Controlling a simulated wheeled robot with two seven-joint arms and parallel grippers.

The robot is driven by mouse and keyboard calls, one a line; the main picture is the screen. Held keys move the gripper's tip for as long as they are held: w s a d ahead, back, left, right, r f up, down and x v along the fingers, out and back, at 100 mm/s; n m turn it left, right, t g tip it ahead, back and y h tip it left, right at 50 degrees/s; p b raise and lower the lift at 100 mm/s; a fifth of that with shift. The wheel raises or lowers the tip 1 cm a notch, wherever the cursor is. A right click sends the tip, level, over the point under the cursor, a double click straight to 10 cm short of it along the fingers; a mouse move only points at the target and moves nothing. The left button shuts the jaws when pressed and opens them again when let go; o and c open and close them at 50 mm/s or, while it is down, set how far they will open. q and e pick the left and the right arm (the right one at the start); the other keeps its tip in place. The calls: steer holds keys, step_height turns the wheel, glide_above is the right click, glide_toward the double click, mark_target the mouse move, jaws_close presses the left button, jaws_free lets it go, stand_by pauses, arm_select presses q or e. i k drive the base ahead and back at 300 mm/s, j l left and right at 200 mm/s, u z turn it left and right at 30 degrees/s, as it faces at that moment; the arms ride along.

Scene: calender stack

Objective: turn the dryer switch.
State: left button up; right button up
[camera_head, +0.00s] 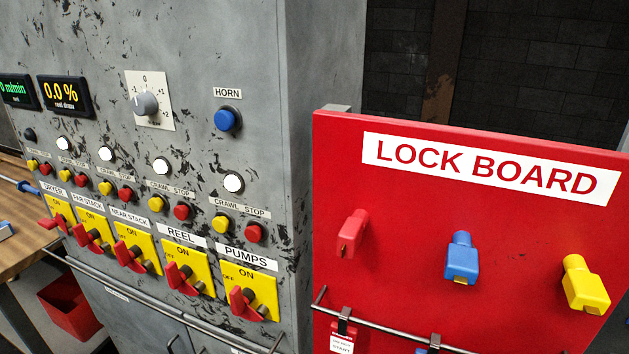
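The dryer switch (54,222) is a red handle on a yellow plate at the far left of the row of switches on the grey panel. The label DRYER (53,188) is above it. Its plate is small and partly covered by the handle, so I cannot tell exactly which mark the handle points at. Neither of my grippers shows in the head view.
Similar red switches follow to the right: far stack (86,236), near stack (128,254), reel (180,278) and pumps (243,303). A metal rail (165,309) runs below them. The red lock board (390,215) stands at right. A wooden table (22,252) is at left.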

mark_target(47, 223)
steer(key=u, duration=1.55)
steer(key=j+z, duration=0.1)
steer(key=z, duration=0.3)
steer(key=i+j+z, duration=0.1)
steer(key=z, duration=0.35)
steer(key=j+z, duration=0.2)
steer(key=z, duration=0.2)
steer(key=j+z, duration=0.35)
steer(key=j, duration=0.45)
steer(key=j+z, duration=0.35)
steer(key=j, duration=0.5)
steer(key=k+j, duration=0.1)
steer(key=j, duration=0.35)
steer(key=k+j, duration=0.1)
steer(key=j, duration=0.35)
steer(key=z, duration=0.05)
